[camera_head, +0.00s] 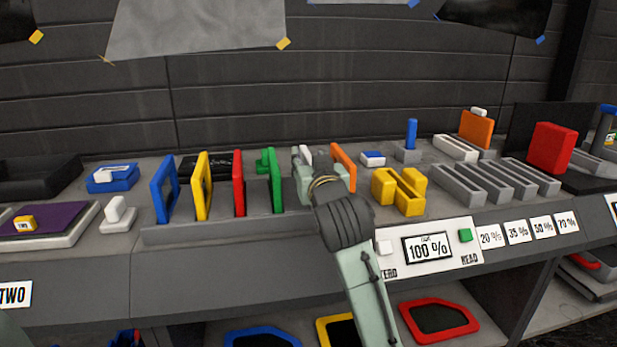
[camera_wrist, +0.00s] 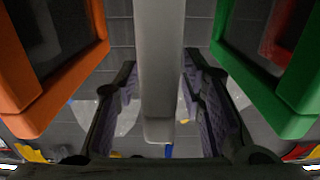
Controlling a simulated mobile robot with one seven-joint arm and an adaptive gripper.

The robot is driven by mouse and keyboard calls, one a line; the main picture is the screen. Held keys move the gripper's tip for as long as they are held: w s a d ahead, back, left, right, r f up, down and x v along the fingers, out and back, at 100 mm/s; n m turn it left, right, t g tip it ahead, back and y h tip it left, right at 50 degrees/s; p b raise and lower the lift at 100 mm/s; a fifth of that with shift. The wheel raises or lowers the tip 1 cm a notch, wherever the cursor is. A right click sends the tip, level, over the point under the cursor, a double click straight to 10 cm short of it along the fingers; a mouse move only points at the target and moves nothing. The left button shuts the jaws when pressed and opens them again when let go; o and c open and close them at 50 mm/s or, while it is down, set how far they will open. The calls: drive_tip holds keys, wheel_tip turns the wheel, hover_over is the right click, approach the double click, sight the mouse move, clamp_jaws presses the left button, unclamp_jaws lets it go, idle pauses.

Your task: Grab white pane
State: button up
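The white pane (camera_wrist: 160,100) stands upright and edge-on between my two fingers in the wrist view. My gripper (camera_wrist: 159,70) is open, with a finger on each side of the pane and gaps showing beside it. In the head view my gripper (camera_head: 318,172) is over the rack, between the green pane (camera_head: 277,180) and the orange pane (camera_head: 343,166). Only a small upper bit of the white pane (camera_head: 306,154) shows there; my gripper hides the rest.
The grey rack (camera_head: 230,232) also holds blue (camera_head: 165,188), yellow (camera_head: 202,185) and red (camera_head: 238,182) framed panes to the left. The green and orange frames stand close on either side of my gripper. A yellow slotted block (camera_head: 399,190) and grey slotted holders (camera_head: 490,185) are to the right.

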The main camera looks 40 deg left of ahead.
drive_tip(key=shift+x, duration=0.85)
drive_tip(key=shift+c, duration=0.2)
clamp_jaws()
